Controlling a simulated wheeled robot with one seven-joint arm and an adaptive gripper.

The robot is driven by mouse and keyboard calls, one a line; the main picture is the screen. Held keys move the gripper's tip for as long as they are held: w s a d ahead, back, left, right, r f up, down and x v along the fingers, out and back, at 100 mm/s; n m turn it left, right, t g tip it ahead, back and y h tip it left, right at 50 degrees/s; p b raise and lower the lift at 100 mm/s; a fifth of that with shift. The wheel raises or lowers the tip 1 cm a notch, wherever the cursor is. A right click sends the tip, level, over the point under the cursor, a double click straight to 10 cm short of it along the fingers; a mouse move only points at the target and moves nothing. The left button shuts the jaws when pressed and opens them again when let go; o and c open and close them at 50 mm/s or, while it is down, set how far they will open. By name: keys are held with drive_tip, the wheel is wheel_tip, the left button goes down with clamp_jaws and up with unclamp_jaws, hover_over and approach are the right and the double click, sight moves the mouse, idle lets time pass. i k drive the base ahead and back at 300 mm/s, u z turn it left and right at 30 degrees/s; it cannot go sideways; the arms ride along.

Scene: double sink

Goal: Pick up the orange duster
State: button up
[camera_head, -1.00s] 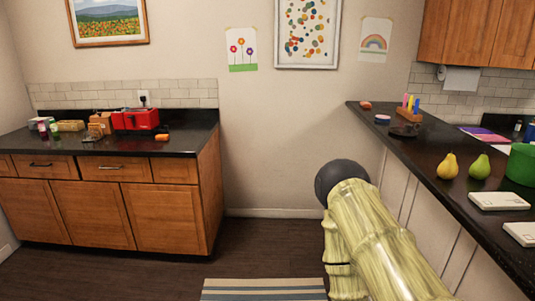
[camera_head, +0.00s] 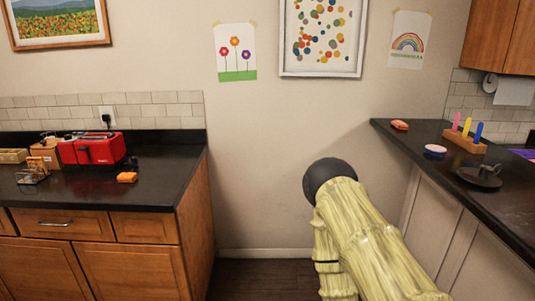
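A small orange block-like object (camera_head: 127,177) lies on the black left counter, in front of the red toaster, near the counter's right end. It may be the orange duster; it is too small to be sure. Another small orange-red object (camera_head: 400,125) lies at the far left corner of the right counter, and I cannot tell what it is. My arm shows at the lower middle right, between the two counters. My gripper is not in view, and neither orange object is touched by any visible part of my arm.
The left counter (camera_head: 150,205) also holds a red toaster (camera_head: 95,149), a wire rack (camera_head: 33,172) and wooden boxes. Floor between counters is clear.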

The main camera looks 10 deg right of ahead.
sight(400, 125)
drive_tip(key=i, duration=2.05)
drive_tip(key=z, duration=2.25)
